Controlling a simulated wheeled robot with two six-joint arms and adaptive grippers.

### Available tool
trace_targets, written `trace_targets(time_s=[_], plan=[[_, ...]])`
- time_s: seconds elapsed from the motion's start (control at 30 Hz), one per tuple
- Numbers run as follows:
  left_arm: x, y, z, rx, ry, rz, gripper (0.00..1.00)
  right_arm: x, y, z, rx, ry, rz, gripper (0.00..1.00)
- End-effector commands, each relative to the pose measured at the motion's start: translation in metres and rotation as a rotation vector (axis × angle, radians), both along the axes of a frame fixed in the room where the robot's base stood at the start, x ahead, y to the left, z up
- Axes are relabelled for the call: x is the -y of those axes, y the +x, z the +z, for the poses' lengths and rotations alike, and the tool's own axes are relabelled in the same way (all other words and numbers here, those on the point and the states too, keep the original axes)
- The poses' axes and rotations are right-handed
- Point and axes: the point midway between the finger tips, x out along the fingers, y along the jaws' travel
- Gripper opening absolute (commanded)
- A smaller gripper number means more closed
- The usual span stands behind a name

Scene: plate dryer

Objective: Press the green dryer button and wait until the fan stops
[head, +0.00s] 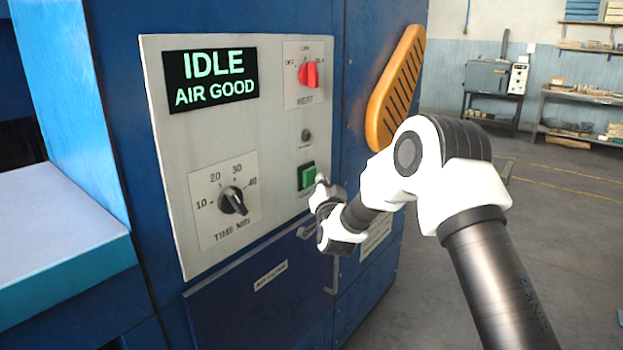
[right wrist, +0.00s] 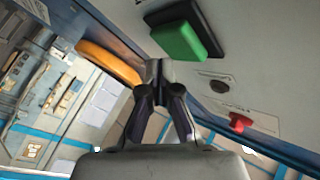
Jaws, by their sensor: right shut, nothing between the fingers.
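The green dryer button (head: 307,177) sits in a black housing on the grey control panel (head: 270,130). It also shows in the right wrist view (right wrist: 180,43), raised from the panel. My right gripper (head: 320,185) is shut and empty, just right of the button in the head view. In the right wrist view its fingertips (right wrist: 159,70) are below the button, with a visible gap in the picture. Whether they touch the panel cannot be told. The display (head: 211,79) reads IDLE, AIR GOOD. My left gripper is not in view. The fan itself is not identifiable.
A red heat knob (head: 309,74) and a black timer knob (head: 234,200) are on the panel. A small round dark button (head: 306,135) is above the green one. An orange slotted vent (head: 396,88) sticks out to the right. Open floor lies beyond on the right.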

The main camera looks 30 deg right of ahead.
Motion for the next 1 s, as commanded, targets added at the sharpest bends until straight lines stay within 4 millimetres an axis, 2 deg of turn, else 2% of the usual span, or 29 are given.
trace_targets(time_s=[0.2, 1.0], plan=[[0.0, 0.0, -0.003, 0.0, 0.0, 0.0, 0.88, -0.003, 0.007, 0.0, 0.0, -0.001, 0.001, 0.0], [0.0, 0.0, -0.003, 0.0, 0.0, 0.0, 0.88, -0.005, 0.012, 0.0, 0.0, -0.001, 0.001, 0.0]])
